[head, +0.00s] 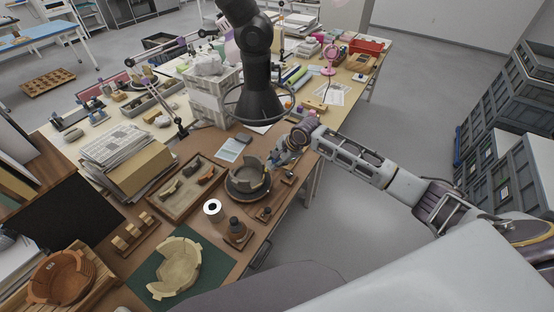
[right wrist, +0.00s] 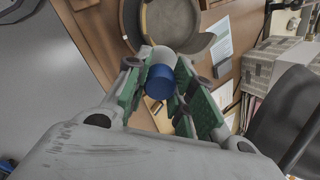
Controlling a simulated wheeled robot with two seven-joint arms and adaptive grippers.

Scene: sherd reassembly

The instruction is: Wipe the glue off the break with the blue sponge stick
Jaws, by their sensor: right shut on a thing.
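A grey broken pot (head: 246,176) stands on a dark round stand (head: 240,194) near the table's front edge. It also shows at the top of the right wrist view (right wrist: 172,22), past the fingertips. My right gripper (head: 284,156) is beside the pot's right side in the head view. In the right wrist view its green-padded fingers are shut on the blue sponge stick (right wrist: 160,82), whose pale end points toward the pot's rim. I cannot tell whether that end touches the pot. Glue on the break is too small to make out. My left gripper is out of view.
A wooden tray of sherds (head: 160,210) lies left of the pot. A cream bowl (head: 176,264) sits on a green mat (head: 212,262).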

